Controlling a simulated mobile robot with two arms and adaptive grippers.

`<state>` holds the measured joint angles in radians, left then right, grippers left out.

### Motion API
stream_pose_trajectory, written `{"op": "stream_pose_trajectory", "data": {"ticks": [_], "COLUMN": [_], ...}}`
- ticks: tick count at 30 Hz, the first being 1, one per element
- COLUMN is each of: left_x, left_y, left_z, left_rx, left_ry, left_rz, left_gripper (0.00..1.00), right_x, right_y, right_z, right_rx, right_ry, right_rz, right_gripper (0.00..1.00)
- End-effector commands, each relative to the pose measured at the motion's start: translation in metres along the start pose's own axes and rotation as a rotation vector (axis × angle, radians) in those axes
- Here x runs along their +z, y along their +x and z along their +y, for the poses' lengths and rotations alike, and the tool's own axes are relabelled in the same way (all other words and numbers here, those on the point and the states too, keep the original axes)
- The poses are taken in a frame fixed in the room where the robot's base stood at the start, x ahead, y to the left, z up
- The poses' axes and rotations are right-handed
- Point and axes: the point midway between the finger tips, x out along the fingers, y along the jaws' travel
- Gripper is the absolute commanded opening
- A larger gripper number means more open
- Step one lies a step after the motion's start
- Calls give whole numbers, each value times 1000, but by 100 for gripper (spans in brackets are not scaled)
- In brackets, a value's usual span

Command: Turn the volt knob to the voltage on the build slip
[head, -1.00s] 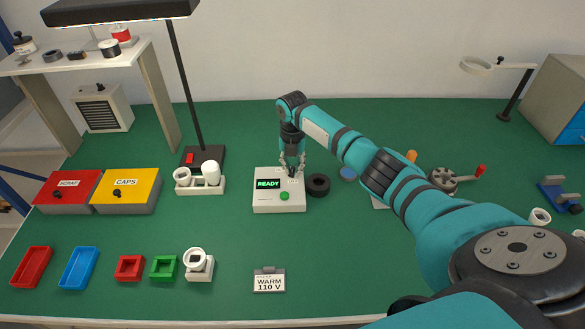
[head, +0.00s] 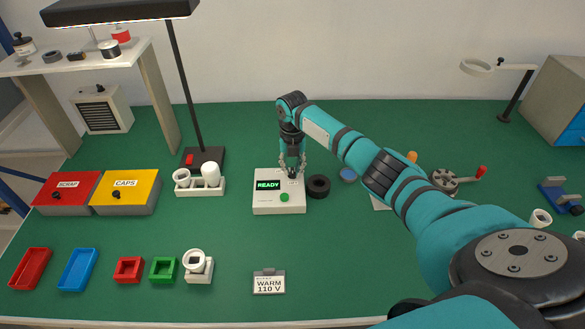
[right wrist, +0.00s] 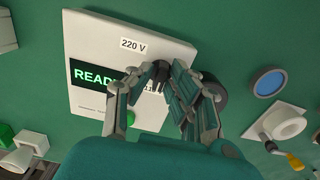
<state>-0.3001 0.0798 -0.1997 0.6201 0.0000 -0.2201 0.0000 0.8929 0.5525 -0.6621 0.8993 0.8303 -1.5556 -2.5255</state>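The white tester box (head: 265,205) stands mid-table with a lit READY display (head: 268,185) and a green button (head: 284,197). In the right wrist view a 220 V label (right wrist: 133,46) shows near the box's edge. My right gripper (head: 292,174) points down over the box's back right part. In the right wrist view its fingertips (right wrist: 167,70) come together at the small dark volt knob (right wrist: 160,72), mostly hidden between them; they appear shut on it. The build slip (head: 269,282) at the table's front reads WARM 110 V. My left gripper is out of view.
A black ring (head: 318,186) lies close to the box's right side. A white holder (head: 201,187) with white bulb parts and a lamp base (head: 205,158) stand to the left. The green table between box and slip is clear.

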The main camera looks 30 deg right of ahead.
Motion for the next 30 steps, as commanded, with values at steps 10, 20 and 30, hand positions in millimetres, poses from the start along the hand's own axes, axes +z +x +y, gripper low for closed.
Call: {"op": "stream_pose_trajectory", "data": {"ticks": [10, 20, 30], "left_x": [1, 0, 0], "left_y": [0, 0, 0], "left_z": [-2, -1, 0], "left_rx": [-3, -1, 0], "left_ry": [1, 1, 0], "left_rz": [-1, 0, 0], "left_gripper": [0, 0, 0], "right_x": [-1, 0, 0], "right_y": [1, -44, -106], "right_z": [-1, 0, 0], "right_rx": [-2, -1, -1], "right_ry": [2, 1, 2], "right_rz": [4, -1, 1], "right_gripper": [34, 34, 34]}}
